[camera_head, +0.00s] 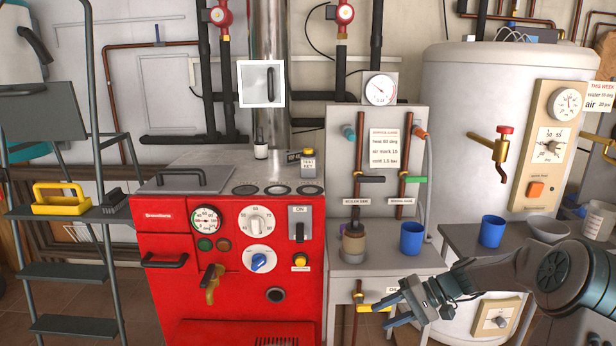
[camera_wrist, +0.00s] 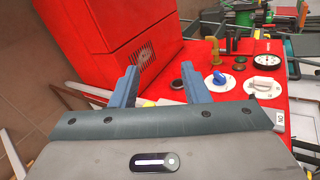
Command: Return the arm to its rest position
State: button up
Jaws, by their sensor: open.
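My gripper (camera_head: 396,304) is at the end of my arm, which reaches in from the right in the head view. Its two blue-grey fingers are apart, with nothing between them. It hangs in front of the grey cabinet (camera_head: 432,262), near a yellow-handled valve (camera_head: 372,307). In the wrist view my gripper (camera_wrist: 160,88) points toward the red boiler (camera_wrist: 105,30), which looks tilted there. The red boiler also shows in the head view (camera_head: 180,300), left of my gripper. I see no contact between the fingers and anything.
A blue cup (camera_head: 411,238) and a brown-and-grey container (camera_head: 354,243) stand on the grey cabinet's ledge. Another blue cup (camera_head: 491,231) and a bowl (camera_head: 548,229) stand on a side table near my arm. A white tank (camera_head: 460,110) stands behind. A stepladder (camera_head: 75,215) stands left.

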jog(key=s+a+r+n+t+h+p, duration=0.1)
jog(key=s+a+r+h+p, duration=0.1)
jog(key=s+r+h+p, duration=0.3)
jog(key=s+a+r+n+t+h+p, duration=0.1)
jog(key=s+r+h+p, duration=0.5)
jog(key=s+r+p, duration=0.8)
jog(key=s+a+r, duration=0.1)
jog(key=s+r, duration=0.6)
jog(key=r, duration=0.4)
jog(key=shift+a+h, duration=0.3)
